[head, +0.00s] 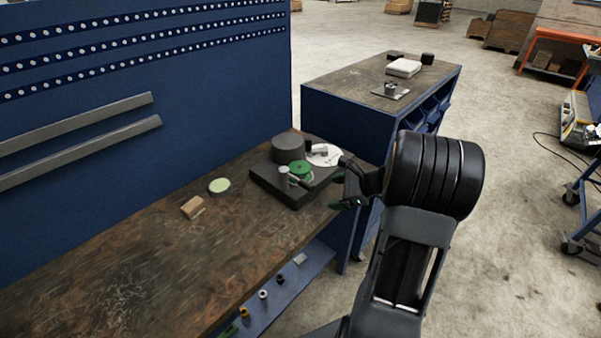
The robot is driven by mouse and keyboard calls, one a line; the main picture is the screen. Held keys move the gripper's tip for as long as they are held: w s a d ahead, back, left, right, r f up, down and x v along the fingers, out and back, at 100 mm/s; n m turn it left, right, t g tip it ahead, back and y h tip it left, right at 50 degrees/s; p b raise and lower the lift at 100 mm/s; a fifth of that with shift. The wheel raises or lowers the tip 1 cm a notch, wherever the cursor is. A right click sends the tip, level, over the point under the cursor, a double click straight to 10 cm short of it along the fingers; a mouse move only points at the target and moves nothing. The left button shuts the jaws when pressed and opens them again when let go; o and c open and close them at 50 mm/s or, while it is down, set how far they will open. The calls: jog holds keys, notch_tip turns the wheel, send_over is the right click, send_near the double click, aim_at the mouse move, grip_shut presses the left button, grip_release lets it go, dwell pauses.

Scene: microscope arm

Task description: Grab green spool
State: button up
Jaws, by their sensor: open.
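A green spool (300,169) sits on the dark square base of a device (268,180) on the wooden workbench. It is beside a grey upright post and in front of a dark round block. My gripper (341,190) is open, with its fingers pointing left toward the device. It is to the right of the green spool and apart from it in the picture. Nothing shows between the fingers. The spool's lower part is partly hidden by the grey parts in front of it.
A dark cylinder (289,147) and a white disc (325,155) stand close around the spool. A round light-green dish (219,186) and a small wooden block (192,207) lie to the left. A blue panel (150,100) rises behind. The bench's front left is clear.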

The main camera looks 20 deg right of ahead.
aim_at(305, 169)
jog(key=w+d+r+m+t, duration=0.2)
jog(key=w+r+m+t, duration=0.1)
jog(key=w+r+m, duration=0.15)
jog(key=shift+m, duration=0.65)
jog(key=x, duration=0.4)
jog(key=p+x, duration=0.1)
jog(key=x, duration=0.9)
jog(key=shift+a+r+p, duration=0.2)
jog(key=shift+r+p, duration=0.05)
jog(key=shift+p, duration=0.05)
jog(key=shift+c, duration=0.4)
jog(key=c, duration=0.5)
jog(key=shift+r+t, duration=0.1)
jog(key=shift+t, duration=0.2)
